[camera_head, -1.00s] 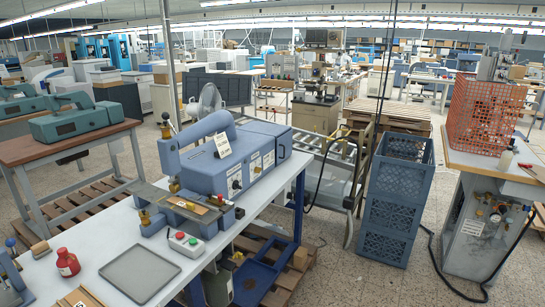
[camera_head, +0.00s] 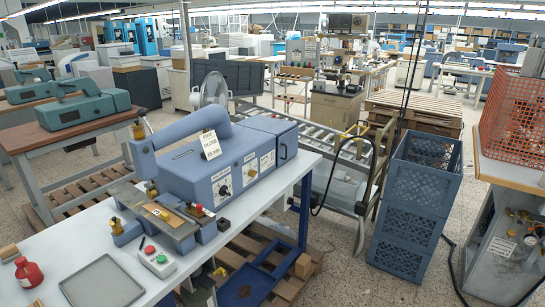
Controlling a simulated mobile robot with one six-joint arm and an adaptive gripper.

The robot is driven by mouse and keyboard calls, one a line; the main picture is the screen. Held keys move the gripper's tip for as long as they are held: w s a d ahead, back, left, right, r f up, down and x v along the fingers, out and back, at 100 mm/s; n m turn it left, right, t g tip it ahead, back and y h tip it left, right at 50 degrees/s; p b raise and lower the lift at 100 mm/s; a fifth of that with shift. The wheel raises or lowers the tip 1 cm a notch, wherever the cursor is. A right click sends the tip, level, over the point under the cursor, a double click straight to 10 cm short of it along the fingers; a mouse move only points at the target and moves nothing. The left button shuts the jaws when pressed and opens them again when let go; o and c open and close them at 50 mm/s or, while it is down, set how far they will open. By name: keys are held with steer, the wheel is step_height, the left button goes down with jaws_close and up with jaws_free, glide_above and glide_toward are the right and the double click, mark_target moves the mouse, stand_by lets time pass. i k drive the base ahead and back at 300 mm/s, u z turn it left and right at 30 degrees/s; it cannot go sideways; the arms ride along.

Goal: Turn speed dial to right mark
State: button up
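The blue foil stamping machine (camera_head: 200,176) stands on a white table at the left middle. Its front panel has white label plates with dials. One dark dial (camera_head: 223,190) sits on the left plate, a smaller dial (camera_head: 252,173) on the middle plate, and another plate (camera_head: 267,161) is at the right. I cannot read which one is the speed dial, nor its marks or pointer. My gripper is not in view.
A control box with red and green buttons (camera_head: 157,262), a grey tray (camera_head: 102,283) and a red bottle (camera_head: 28,272) are on the white table (camera_head: 62,238). Stacked blue crates (camera_head: 415,205) stand to the right. Open floor (camera_head: 335,235) lies between table and crates.

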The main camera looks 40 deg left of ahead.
mark_target(252, 173)
steer(key=i, duration=0.4)
steer(key=u, duration=1.8)
steer(key=i, duration=0.6)
steer(key=z, duration=0.05)
steer(key=k, duration=0.35)
steer(key=z, duration=0.05)
